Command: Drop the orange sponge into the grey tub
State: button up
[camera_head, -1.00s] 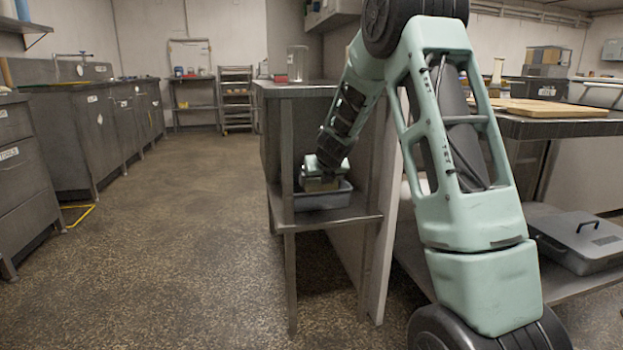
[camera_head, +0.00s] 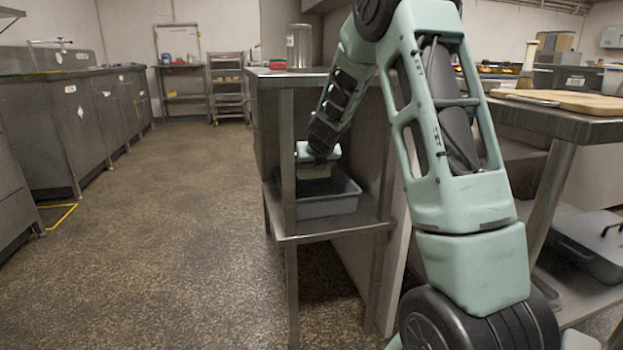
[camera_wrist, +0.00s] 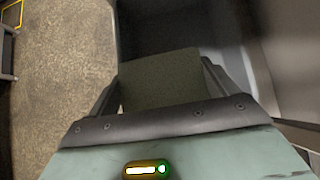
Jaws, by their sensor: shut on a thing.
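My gripper (camera_head: 313,176) is shut on a block-shaped sponge (camera_wrist: 160,80). The sponge looks dull olive in the wrist view and pale yellowish in the head view, not clearly orange. The grey tub (camera_head: 330,207) is a shallow rectangular bin on the lower shelf of a steel table. My gripper and the sponge are over the tub's left part, near its rim. In the wrist view a dark grey surface, seemingly the tub's inside (camera_wrist: 160,30), lies beyond the sponge. The tub's floor is mostly hidden in the head view.
The steel table's top (camera_head: 290,73) is above the shelf (camera_head: 335,228), and a table leg (camera_head: 288,160) stands close left of my gripper. A counter with a cutting board (camera_head: 570,101) is at right, with a lidded grey pan (camera_head: 580,245) below. The floor at left is clear.

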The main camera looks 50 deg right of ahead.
notch_tip(320, 180, down, 10)
jog(key=b, duration=0.6)
jog(key=shift+f+b, duration=0.55)
jog(key=shift+b, duration=0.4)
jog(key=o, duration=0.9)
jog(key=shift+c, duration=0.2)
